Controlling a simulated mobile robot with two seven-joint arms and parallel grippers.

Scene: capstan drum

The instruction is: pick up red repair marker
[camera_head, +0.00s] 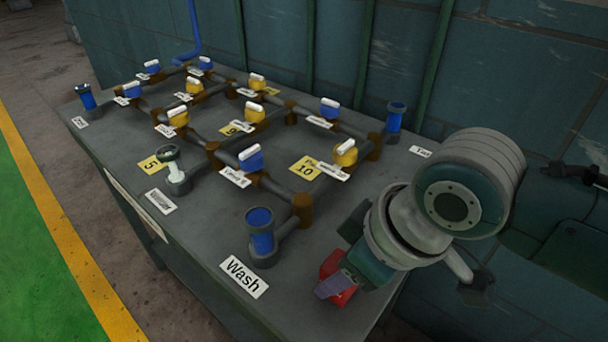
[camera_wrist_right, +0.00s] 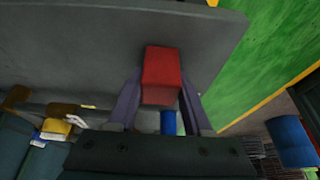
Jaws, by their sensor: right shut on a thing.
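The red repair marker (camera_wrist_right: 162,76) is a red block held between the two fingers of my right gripper (camera_wrist_right: 158,100) in the right wrist view. In the head view my right gripper (camera_head: 335,285) is over the right front part of the grey table, with the red marker (camera_head: 343,298) partly hidden by a finger. I cannot tell whether the marker touches the tabletop. My left gripper is not in view.
The grey table (camera_head: 215,285) carries pipes with blue and yellow valves. A blue cup (camera_head: 261,232) stands near the "Wash" label (camera_head: 244,277), left of my right gripper. A teal wall (camera_head: 330,50) rises behind. Bare tabletop lies around the front right.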

